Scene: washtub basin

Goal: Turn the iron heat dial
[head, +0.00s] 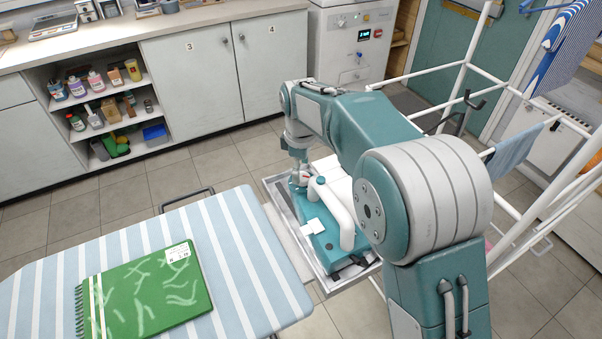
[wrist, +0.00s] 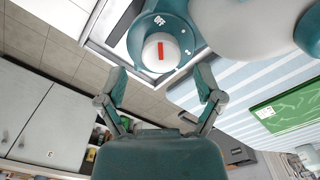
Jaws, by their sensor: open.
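The iron (head: 322,243), teal with a white handle, lies on a metal rest (head: 279,212) at the end of the ironing board in the head view. Its heat dial (wrist: 152,58) is a round white knob with a red mark, set in a teal surround with OFF printed beside it. In the wrist view my gripper (wrist: 160,82) is open and empty, with its two fingers spread to either side below the dial. The fingertips appear apart from the dial. In the head view my gripper (head: 301,178) is over the iron's far left end, and its fingers are hard to make out.
The striped ironing board (head: 240,235) carries a green notebook (head: 150,290). A white drying rack (head: 505,215) with hanging cloths stands at the right. Cabinets (head: 190,75) with open shelves line the back wall. Tiled floor lies clear between the cabinets and the board.

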